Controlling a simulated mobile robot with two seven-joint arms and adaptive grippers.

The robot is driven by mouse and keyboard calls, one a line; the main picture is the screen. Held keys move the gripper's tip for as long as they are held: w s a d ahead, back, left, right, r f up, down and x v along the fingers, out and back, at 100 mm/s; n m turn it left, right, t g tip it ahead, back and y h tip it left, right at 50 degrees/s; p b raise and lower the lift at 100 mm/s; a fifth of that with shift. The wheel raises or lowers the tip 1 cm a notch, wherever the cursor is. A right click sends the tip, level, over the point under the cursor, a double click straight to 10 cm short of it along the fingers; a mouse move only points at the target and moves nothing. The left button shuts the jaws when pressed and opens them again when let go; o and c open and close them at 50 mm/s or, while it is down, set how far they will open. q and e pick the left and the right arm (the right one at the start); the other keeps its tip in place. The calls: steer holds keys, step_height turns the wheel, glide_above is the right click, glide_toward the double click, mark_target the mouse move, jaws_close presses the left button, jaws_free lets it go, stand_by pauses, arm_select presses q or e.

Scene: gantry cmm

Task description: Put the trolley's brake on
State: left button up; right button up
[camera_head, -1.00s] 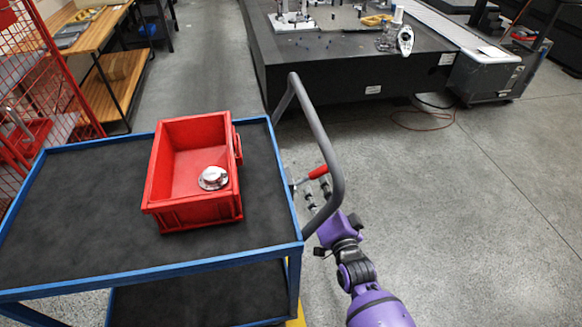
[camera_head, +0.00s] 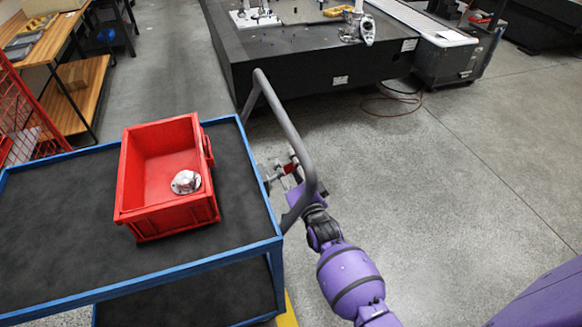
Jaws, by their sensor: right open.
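The blue-framed trolley (camera_head: 262,217) with dark shelves stands at left, with a grey push handle (camera_head: 290,130) at its right end. My left gripper is out of view.
A red bin (camera_head: 160,170) holding a silver flanged part (camera_head: 186,182) sits on the trolley's top. A dark measuring table (camera_head: 300,65) stands beyond. A wooden bench (camera_head: 40,40) is at far left. The floor at right is clear.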

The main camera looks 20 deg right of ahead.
jaws_close()
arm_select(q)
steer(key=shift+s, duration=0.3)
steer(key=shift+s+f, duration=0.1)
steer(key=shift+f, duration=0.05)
arm_select(e)
steer(key=shift+f, duration=0.1)
steer(key=shift+d+f+m+b, duration=0.2)
steer(key=shift+f+m+b, duration=0.25)
steer(key=shift+m, duration=0.15)
steer(key=shift+d+f+m+b, duration=0.15)
steer(key=shift+f+m+b, duration=0.15)
steer(key=shift+f+m, duration=0.25)
arm_select(q)
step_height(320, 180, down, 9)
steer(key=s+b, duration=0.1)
steer(key=b, duration=0.7)
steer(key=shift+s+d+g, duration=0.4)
arm_select(e)
step_height(320, 180, down, 6)
steer(key=m, duration=0.9)
steer(key=shift+a, duration=0.45)
steer(key=shift+f+m, duration=0.1)
steer(key=shift+m, duration=0.15)
